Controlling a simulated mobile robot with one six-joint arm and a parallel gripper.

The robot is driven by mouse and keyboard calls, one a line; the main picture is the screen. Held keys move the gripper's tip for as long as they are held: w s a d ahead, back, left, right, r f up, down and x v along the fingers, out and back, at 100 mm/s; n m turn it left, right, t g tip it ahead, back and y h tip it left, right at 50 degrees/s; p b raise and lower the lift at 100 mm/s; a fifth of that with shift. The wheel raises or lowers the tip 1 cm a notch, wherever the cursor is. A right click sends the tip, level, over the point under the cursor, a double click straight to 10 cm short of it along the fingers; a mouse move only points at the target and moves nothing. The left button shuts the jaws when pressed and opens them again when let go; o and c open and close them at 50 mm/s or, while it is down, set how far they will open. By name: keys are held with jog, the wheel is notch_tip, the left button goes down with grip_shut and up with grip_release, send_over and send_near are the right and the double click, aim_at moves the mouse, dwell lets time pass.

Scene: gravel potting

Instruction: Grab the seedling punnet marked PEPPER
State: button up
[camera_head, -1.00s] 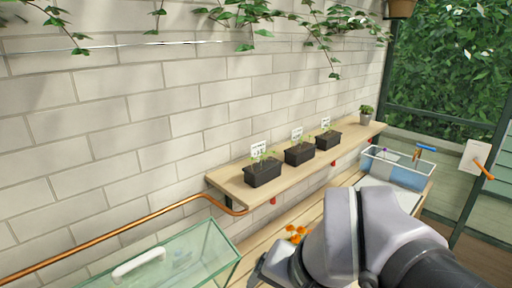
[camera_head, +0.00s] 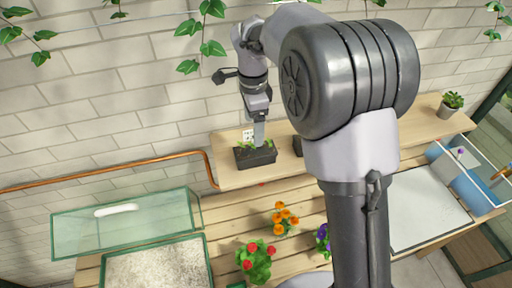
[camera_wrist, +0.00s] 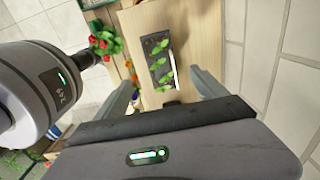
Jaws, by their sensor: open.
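A black seedling punnet (camera_head: 256,158) with green seedlings and a white label (camera_head: 247,134) stands upright near the left end of the wooden wall shelf. The label's print is too small to read. My gripper (camera_head: 259,143) points down at this punnet from above. In the wrist view the punnet (camera_wrist: 152,48) lies ahead between my gripper's spread fingers (camera_wrist: 164,78), with its label nearly edge-on. The jaws are open and empty. Another dark punnet (camera_head: 297,146) shows to the right, mostly hidden behind my arm.
The shelf (camera_head: 228,179) carries a small potted plant (camera_head: 453,101) at its right end. Below are a slatted bench (camera_head: 225,212), a glass case (camera_head: 125,225), red flowers (camera_head: 255,260), orange flowers (camera_head: 284,218) and a blue-white bin (camera_head: 467,175). A copper pipe (camera_head: 110,170) runs along the brick wall.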

aim_at(255, 150)
jog(key=f, duration=0.5)
jog(key=f+p, duration=0.1)
jog(key=f, duration=0.4)
jog(key=shift+w+d+f, duration=0.2)
jog(key=shift+f, duration=0.1)
jog(key=shift+s+r, duration=0.1)
jog(key=shift+c, duration=0.9)
jog(key=c, duration=1.5)
